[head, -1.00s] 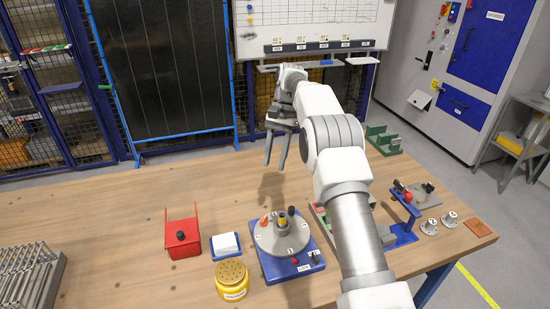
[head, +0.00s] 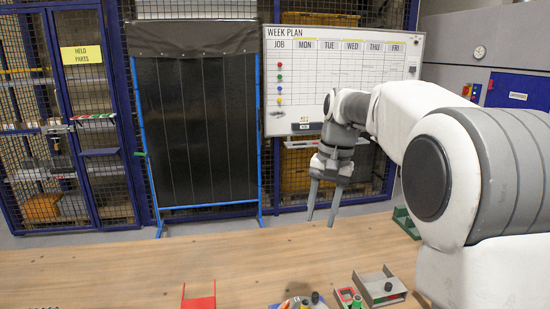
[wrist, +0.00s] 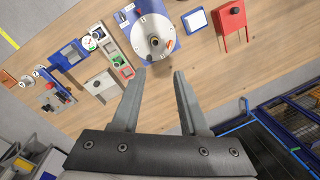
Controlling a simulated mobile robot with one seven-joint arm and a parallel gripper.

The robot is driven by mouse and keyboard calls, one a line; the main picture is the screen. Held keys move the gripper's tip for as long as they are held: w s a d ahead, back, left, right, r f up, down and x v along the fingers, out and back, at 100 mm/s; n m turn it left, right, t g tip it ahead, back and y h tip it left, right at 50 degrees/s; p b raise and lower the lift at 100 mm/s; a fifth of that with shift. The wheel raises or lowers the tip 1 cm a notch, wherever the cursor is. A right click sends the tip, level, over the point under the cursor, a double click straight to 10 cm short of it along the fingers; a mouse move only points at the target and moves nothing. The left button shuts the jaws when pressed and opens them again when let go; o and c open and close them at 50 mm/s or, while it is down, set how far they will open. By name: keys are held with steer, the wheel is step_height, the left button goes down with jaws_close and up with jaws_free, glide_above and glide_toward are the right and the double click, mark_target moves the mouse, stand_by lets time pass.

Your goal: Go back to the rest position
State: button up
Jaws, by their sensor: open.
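My gripper (head: 321,203) hangs above the far part of the wooden table, fingers pointing down, apart and with nothing between them. It also shows in the wrist view (wrist: 158,74), open and empty above the table. The rotary jig (wrist: 152,37), a grey disc on a blue base, lies below and beyond the fingertips in the wrist view. In the head view only the top of the jig (head: 300,304) shows at the bottom edge. My arm covers the right side of the head view.
A red holder (wrist: 232,20) and a white block in a blue tray (wrist: 195,20) stand beside the jig. A tray with red and green parts (wrist: 118,62) and a blue fixture (wrist: 68,55) are on its other side. The table's far strip (head: 150,265) is clear.

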steer(key=s+d+r+n+t, duration=0.1)
steer(key=s+t, duration=0.1)
steer(key=s, duration=0.5)
steer(key=s+d+r+n+t, duration=0.1)
steer(key=s+d+r, duration=0.1)
steer(key=s, duration=0.6)
steer(key=s+f+n+t, duration=0.1)
steer(key=s+f, duration=0.2)
steer(key=s, duration=0.2)
steer(key=s+d+f+n+t+h, duration=0.1)
steer(key=s+f, duration=0.2)
steer(key=s, duration=0.3)
steer(key=shift+t, duration=0.3)
steer(key=shift+s, duration=0.1)
